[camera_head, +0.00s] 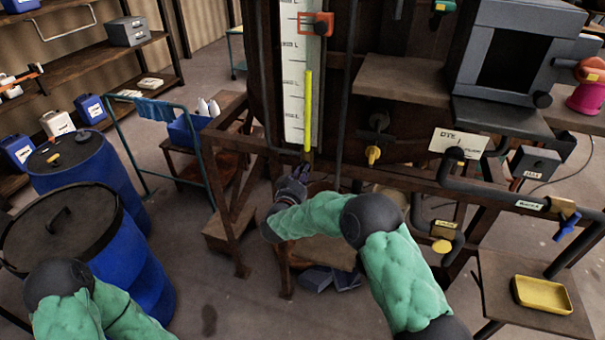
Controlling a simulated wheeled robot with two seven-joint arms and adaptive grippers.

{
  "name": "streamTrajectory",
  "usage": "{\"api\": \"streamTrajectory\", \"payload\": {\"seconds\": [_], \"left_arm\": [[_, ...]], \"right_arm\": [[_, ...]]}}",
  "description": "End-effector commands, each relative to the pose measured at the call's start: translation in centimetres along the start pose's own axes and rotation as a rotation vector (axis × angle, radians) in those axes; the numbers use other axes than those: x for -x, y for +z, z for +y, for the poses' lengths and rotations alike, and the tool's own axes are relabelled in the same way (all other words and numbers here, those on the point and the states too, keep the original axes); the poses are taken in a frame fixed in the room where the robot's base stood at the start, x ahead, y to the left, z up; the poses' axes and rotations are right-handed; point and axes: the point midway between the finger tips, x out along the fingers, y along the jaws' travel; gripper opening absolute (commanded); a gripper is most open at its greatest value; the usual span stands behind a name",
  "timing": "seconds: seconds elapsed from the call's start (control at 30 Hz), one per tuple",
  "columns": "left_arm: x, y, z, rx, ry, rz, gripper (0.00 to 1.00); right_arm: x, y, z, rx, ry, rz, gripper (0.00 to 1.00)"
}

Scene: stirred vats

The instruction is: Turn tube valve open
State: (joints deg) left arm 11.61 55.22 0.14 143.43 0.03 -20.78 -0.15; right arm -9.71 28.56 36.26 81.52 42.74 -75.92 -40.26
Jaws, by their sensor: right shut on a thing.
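A level tube with yellow fill (308,105) stands upright beside a white graduated scale (294,75) on the dark vat. My right gripper (301,171) is at the foot of this tube, shut on the tube valve there. The gripper hides most of the valve, so I cannot tell the angle of its handle. My left arm shows at the bottom left, but its gripper is out of view.
A yellow-handled tap (373,155) sits right of my right gripper. A pipe with a blue-handled valve (567,226) runs at the right, above a yellow tray (542,294). Blue drums (88,185) stand at the left. A wooden frame beam (232,195) is close to my right gripper.

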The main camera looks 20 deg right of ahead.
Motion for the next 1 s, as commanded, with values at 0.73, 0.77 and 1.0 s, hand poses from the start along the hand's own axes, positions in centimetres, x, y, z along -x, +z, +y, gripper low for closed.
{"api": "streamTrajectory", "payload": {"seconds": [0.73, 0.77, 1.0], "left_arm": [[0.0, 0.0, 0.0, 0.000, 0.000, 0.000, 0.57], [0.0, 0.0, 0.0, 0.000, 0.000, 0.000, 0.57], [0.0, 0.0, 0.0, 0.000, 0.000, 0.000, 0.57]], "right_arm": [[0.8, 0.0, -0.1, 0.000, -0.002, -0.001, 0.48], [1.1, 0.0, -0.1, 0.000, -0.003, -0.001, 0.48], [5.5, 0.0, -0.1, 0.001, -0.004, -0.001, 0.48]]}}
